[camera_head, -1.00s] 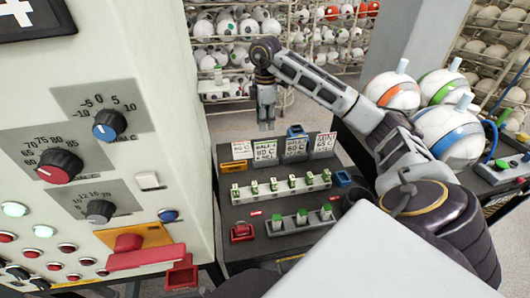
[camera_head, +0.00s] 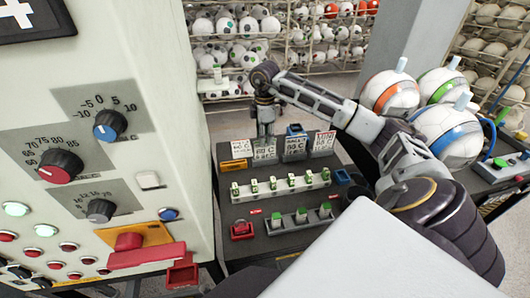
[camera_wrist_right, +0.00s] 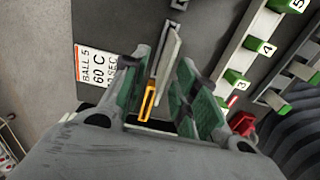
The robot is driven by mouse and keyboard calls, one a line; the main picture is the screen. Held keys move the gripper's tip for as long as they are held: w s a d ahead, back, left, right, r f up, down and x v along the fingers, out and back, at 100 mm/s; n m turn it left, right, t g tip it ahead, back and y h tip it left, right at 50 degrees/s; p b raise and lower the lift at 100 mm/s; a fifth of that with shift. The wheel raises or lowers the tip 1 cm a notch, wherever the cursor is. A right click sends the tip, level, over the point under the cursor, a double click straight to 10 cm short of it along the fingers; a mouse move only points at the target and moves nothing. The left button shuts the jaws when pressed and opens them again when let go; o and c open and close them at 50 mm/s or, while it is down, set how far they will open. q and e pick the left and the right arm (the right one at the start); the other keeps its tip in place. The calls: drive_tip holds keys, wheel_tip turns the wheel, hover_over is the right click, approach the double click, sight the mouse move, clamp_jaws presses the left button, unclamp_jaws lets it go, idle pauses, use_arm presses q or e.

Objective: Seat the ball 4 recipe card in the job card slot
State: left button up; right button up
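My right gripper (camera_head: 265,136) points down at the upright recipe cards on the dark desk. In the head view its fingertips overlap the top of the green-headed card (camera_head: 264,153), hiding its title. In the right wrist view my right gripper (camera_wrist_right: 165,95) is open, its green-padded fingers apart. A thin pale plate seen edge-on (camera_wrist_right: 170,55) and an orange loop (camera_wrist_right: 150,100) show between them; contact cannot be told. A card reading BALL 5, 60 C (camera_wrist_right: 95,66) is left of the fingers. The job card slot is not clearly identifiable. My left gripper is not in view.
A blue-headed card (camera_head: 294,146) and a red-headed card (camera_head: 324,143) stand to the right. A yellow-orange block (camera_head: 233,165) is at the left. A white numbered strip with green blocks (camera_head: 280,186) lies in front. The control cabinet (camera_head: 150,60) bounds the left side.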

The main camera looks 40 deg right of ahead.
sight(265, 151)
drive_tip(key=shift+f, duration=0.8)
drive_tip(key=shift+s+a+f+p, duration=0.15)
drive_tip(key=shift+f+p, duration=0.15)
drive_tip(key=shift+f, duration=1)
drive_tip(key=shift+s+a+f+p, duration=0.15)
drive_tip(key=shift+f+p, duration=0.15)
drive_tip(key=shift+f, duration=0.95)
drive_tip(key=shift+d, duration=0.1)
clamp_jaws()
